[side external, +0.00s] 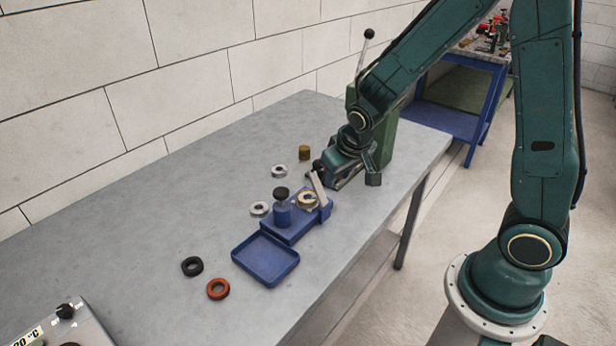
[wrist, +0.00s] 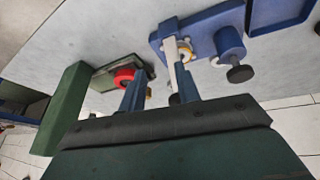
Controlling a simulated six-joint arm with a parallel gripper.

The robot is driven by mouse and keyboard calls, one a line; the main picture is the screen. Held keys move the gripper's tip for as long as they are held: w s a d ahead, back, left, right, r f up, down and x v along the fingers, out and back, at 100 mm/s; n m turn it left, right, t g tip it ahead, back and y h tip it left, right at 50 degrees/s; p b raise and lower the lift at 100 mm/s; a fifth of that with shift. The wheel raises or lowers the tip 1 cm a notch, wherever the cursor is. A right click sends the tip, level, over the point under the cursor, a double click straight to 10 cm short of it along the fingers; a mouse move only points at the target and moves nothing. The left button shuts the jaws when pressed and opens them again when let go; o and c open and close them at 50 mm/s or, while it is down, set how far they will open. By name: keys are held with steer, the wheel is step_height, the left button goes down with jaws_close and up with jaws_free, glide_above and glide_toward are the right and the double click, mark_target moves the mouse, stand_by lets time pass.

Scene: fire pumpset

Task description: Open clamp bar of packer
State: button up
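The packer (side external: 290,228) is a blue base on the grey table, with a blue post (side external: 282,214) topped by a black knob and a brass-coloured ring (side external: 307,199) on it. Its pale clamp bar (side external: 318,187) slants upward beside the ring. The packer also shows at the upper right of the wrist view (wrist: 202,42), with the pale bar (wrist: 171,50) running toward my gripper. My gripper (wrist: 160,72) is open, its fingers apart. The right finger overlaps the bar's end there; I cannot tell whether they touch. In the side view my gripper (side external: 347,180) is low, just right of the bar.
A green lever press (side external: 382,135) stands close behind my gripper; a red round part (wrist: 125,76) shows at it. A blue tray (side external: 265,259), a black ring (side external: 192,266), a red ring (side external: 218,288), metal rings (side external: 259,209) and a brass cylinder (side external: 304,152) lie around.

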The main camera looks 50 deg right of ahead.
steer(key=shift+o, duration=1)
steer(key=shift+w+a, duration=0.1)
steer(key=shift+r, duration=0.2)
steer(key=v, duration=1.3)
steer(key=shift+r, duration=0.25)
steer(key=w+d+f+m+g+y, duration=0.1)
steer(key=w+f+m+g, duration=0.1)
steer(key=w+m, duration=0.4)
steer(key=w+d+f+m+g+y, duration=0.1)
steer(key=w+f+m+g, duration=0.2)
steer(key=w+m, duration=0.4)
steer(key=w+g, duration=0.1)
steer(key=w, duration=0.7)
steer(key=shift+w+d+f, duration=0.15)
steer(key=shift+w+f, duration=0.05)
steer(key=shift+w, duration=0.2)
